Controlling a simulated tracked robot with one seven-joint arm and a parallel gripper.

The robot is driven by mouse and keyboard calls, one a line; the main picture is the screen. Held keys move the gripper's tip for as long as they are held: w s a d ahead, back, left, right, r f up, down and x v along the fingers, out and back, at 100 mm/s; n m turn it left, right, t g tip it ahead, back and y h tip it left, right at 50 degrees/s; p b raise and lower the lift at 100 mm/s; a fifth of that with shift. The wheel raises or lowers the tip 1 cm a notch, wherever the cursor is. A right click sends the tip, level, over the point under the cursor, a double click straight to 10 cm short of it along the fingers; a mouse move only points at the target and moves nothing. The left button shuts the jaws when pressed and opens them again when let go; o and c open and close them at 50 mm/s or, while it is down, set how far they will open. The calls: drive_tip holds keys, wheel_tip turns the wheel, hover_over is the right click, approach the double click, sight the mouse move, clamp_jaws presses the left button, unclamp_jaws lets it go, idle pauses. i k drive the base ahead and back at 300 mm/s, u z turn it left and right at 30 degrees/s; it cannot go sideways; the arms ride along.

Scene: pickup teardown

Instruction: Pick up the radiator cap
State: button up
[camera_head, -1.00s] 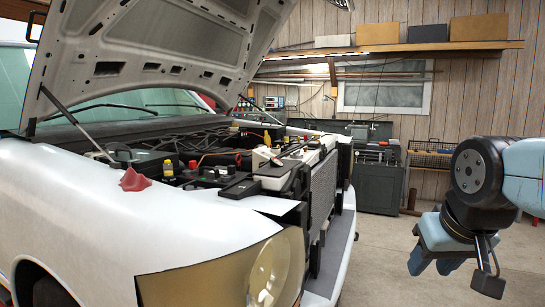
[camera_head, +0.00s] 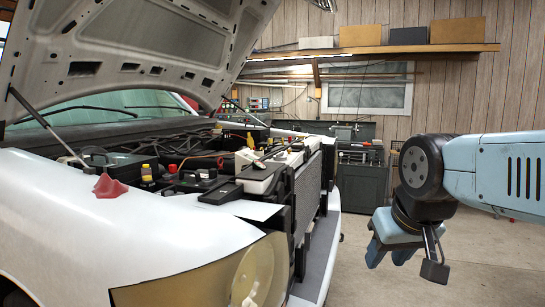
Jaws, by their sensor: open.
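The white pickup (camera_head: 110,238) stands at the left with its hood (camera_head: 150,50) up. Its engine bay is open to view. The radiator (camera_head: 308,185) is at the front of the bay, behind the bumper. I cannot pick out the radiator cap for certain among the small parts. A small yellow cap (camera_head: 146,170) and a black-and-red part (camera_head: 172,172) show in the bay. My gripper (camera_head: 389,256) is open and empty, pointing down over the floor, to the right of the truck's front and apart from it.
A red cloth (camera_head: 109,187) lies on the fender. The bumper (camera_head: 322,245) juts toward my gripper. A dark green cabinet (camera_head: 362,180) and a wall shelf (camera_head: 380,48) stand behind. The floor (camera_head: 470,265) at the right is clear.

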sight(280, 156)
drive_tip(key=i, duration=0.85)
